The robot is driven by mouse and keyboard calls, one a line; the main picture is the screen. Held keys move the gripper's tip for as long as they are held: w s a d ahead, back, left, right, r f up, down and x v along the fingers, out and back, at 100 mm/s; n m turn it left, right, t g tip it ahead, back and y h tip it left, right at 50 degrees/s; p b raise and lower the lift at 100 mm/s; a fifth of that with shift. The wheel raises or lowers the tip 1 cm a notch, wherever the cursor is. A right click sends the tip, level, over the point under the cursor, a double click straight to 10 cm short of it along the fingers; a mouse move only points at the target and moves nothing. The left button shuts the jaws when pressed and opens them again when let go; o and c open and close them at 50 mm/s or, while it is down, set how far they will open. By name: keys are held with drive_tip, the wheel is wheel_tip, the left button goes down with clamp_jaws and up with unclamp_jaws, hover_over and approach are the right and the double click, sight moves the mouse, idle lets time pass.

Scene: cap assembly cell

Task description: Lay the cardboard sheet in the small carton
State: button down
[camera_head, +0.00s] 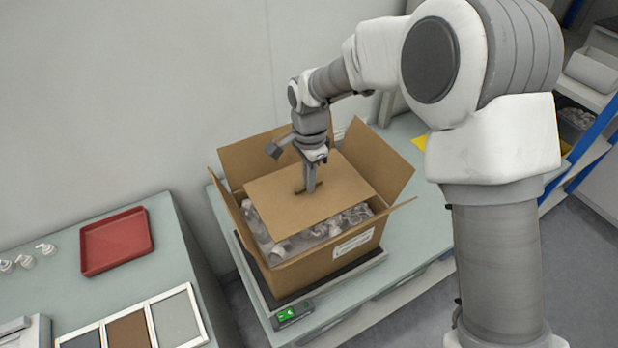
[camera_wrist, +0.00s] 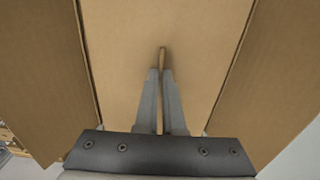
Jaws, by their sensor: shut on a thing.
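The brown cardboard sheet (camera_head: 285,205) is in the mouth of the open carton (camera_head: 318,270), over the clear plastic parts (camera_head: 310,232) inside. The parts show along the carton's front side, where the sheet does not cover them. My gripper (camera_head: 310,188) points down and is shut on a raised tab in the middle of the sheet. In the wrist view my gripper (camera_wrist: 162,80) pinches this thin upright tab, with the sheet (camera_wrist: 185,25) below it. Whether the sheet rests on the parts or hangs just above them I cannot tell.
The carton's flaps (camera_head: 390,157) stand spread outward around the sheet. The carton sits on a scale (camera_head: 330,288) with a green display, on a pale bench (camera_head: 425,235). A red tray (camera_head: 115,240) lies on the left bench, with small white pump tops (camera_head: 25,260) beside it.

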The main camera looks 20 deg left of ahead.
drive_tip(key=c, duration=1)
unclamp_jaws()
drive_tip(key=shift+o, duration=0.2)
wheel_tip(320, 180, up, 17)
drive_tip(key=shift+r, duration=0.2)
drive_tip(key=s+d+r+n+t, duration=0.15)
drive_tip(key=d+r, duration=0.25)
drive_tip(key=d, duration=0.6)
drive_tip(key=s+d+r+n+t, duration=0.1)
drive_tip(key=s+d+r+n, duration=0.15)
drive_tip(key=d, duration=0.85)
drive_tip(key=s+d+f+n+t, duration=0.3)
drive_tip(key=s+d, duration=0.9)
drive_tip(key=d, duration=0.1)
drive_tip(key=shift+s+d+f+n, duration=0.2)
drive_tip(key=shift+s+d+n, duration=0.1)
drive_tip(key=shift+s+d, duration=0.1)
